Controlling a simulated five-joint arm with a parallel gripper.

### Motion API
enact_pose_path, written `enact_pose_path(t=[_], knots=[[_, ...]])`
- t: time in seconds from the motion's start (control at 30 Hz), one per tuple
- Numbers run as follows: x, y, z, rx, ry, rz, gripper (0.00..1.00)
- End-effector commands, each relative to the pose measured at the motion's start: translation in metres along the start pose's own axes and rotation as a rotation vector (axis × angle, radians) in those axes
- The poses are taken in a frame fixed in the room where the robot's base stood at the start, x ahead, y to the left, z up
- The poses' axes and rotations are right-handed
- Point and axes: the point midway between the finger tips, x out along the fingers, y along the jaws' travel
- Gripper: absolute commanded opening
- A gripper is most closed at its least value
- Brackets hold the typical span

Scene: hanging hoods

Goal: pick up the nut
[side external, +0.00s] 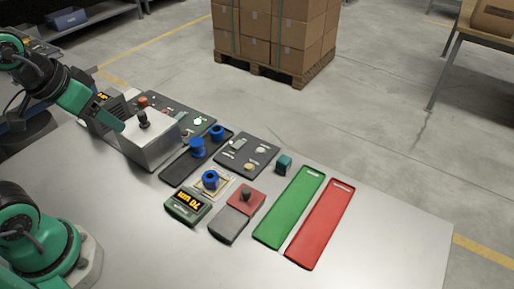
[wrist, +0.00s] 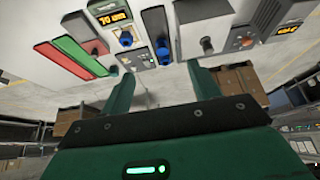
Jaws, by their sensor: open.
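No piece is clearly recognisable as the nut. The likeliest is a blue ring-like piece with a dark centre (side external: 210,179), on a pale pad behind the display unit; it also shows in the wrist view (wrist: 125,39). Two other blue round pieces, a nearer one (side external: 197,149) and a farther one (side external: 217,132), stand in a dark tray (side external: 177,170). My gripper (wrist: 163,82) is open, with nothing between its two green fingers. In the side view its green end is at the left, by the metal box, apart from the blue pieces.
A metal box with a black knob (side external: 155,145) stands at the table's left. A display unit (side external: 187,207), a grey and red block (side external: 236,215), a dark panel (side external: 246,155), a teal cube (side external: 284,164), a green tray (side external: 289,207) and a red tray (side external: 320,225) share the table. The front is clear.

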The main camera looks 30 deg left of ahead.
Motion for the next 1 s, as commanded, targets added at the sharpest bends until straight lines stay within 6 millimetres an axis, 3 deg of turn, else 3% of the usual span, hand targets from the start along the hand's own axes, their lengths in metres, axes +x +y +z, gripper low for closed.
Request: enact_pose_path(t=[0.33,0.57,1.0], knots=[[0.002,0.002,-0.003,-0.014,-0.011,0.003,0.62],[0.014,0.009,-0.016,-0.085,-0.063,0.013,0.62],[0.067,0.039,-0.051,-0.315,-0.226,0.000,0.62]])
